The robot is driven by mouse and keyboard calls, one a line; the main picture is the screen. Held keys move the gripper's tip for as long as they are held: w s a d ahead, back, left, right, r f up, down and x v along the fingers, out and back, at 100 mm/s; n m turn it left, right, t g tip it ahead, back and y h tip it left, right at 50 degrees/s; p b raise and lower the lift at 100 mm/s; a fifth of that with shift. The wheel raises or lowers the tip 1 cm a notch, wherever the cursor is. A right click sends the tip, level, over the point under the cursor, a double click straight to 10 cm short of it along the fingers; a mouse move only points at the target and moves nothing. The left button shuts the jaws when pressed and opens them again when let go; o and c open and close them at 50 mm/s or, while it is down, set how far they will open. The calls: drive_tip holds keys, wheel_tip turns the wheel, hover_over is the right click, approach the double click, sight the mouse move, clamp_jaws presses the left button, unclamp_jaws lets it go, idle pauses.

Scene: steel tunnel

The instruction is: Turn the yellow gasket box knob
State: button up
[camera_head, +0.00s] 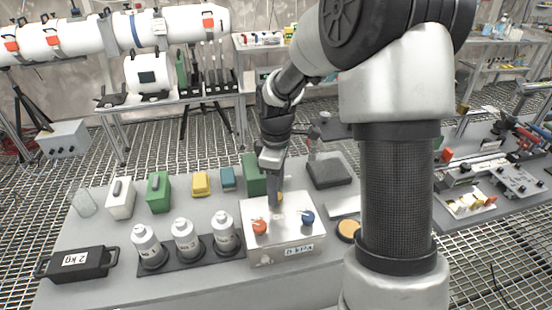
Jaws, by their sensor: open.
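The gasket box (285,237) is a pale, low box with a labelled front, standing on the grey table in the head view. An orange-red knob (259,226) is at the left of its top and a blue knob (307,217) at the right. A small part of the yellow knob (280,197) shows at the back of the top, mostly hidden by my gripper. My gripper (275,201) is open and points down at the yellow knob. I cannot tell whether its fingers touch the knob or stand around it.
Several white bottles (186,240) stand in a dark tray left of the box. Green (158,192), yellow (201,183) and teal boxes stand behind. A dark block (330,170) and a round tan-topped disc (348,230) lie to the right. A black 2 kg weight (76,262) is front left.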

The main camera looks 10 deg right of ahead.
wheel_tip(320, 180, up, 16)
drive_tip(key=p, duration=0.1)
drive_tip(key=shift+p, duration=0.4)
idle(4.0)
drive_tip(key=s+r+m+t+p, duration=0.2)
drive_tip(key=s+r+m+p, duration=0.2)
drive_tip(key=s, duration=0.6)
drive_tip(key=s+r+m+t+p, duration=0.3)
drive_tip(key=s+r+m, duration=0.5)
drive_tip(key=s, duration=0.3)
drive_tip(key=shift+d+r+m+t+p, duration=0.2)
drive_tip(key=shift+r+m+t+p, duration=0.15)
drive_tip(key=shift+r, duration=0.2)
